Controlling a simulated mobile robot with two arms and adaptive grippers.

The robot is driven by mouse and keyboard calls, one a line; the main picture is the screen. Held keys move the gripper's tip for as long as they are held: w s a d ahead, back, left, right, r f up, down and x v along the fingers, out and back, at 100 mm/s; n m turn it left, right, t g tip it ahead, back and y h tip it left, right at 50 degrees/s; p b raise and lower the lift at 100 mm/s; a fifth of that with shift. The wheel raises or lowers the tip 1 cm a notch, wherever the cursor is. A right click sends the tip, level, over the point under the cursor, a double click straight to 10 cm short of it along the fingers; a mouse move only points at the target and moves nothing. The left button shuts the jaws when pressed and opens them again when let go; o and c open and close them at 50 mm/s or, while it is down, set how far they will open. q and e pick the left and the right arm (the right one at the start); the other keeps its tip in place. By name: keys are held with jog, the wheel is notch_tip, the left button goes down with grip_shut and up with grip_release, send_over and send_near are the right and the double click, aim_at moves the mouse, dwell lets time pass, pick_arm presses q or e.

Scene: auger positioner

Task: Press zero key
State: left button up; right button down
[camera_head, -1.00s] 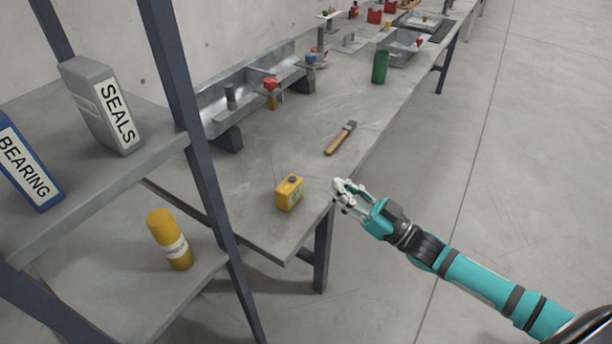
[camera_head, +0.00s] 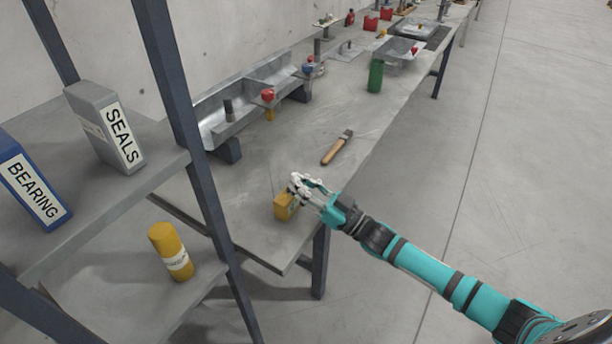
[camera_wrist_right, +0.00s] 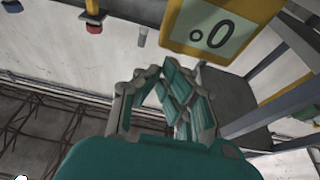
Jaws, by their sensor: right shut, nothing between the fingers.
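A small yellow box-shaped device (camera_head: 283,207) stands near the front corner of the grey workbench (camera_head: 262,238). In the right wrist view the yellow device (camera_wrist_right: 173,22) is at the top right, and its pale display (camera_wrist_right: 215,32) shows a 0 and a small ring. I cannot make out a zero key; the device's top is largely hidden behind my gripper in the head view. My right gripper (camera_head: 296,184) is shut and empty, with its fingertips at the top of the device. It also shows in the wrist view (camera_wrist_right: 160,80). I cannot tell whether it touches. My left gripper is not in view.
A metal trough (camera_head: 213,140) runs along the wall side. A shelf rack post (camera_head: 190,130) stands left of the bench, with a yellow canister (camera_head: 165,240) on its lower shelf.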

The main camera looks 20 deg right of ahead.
jog(key=shift+f, duration=0.35)
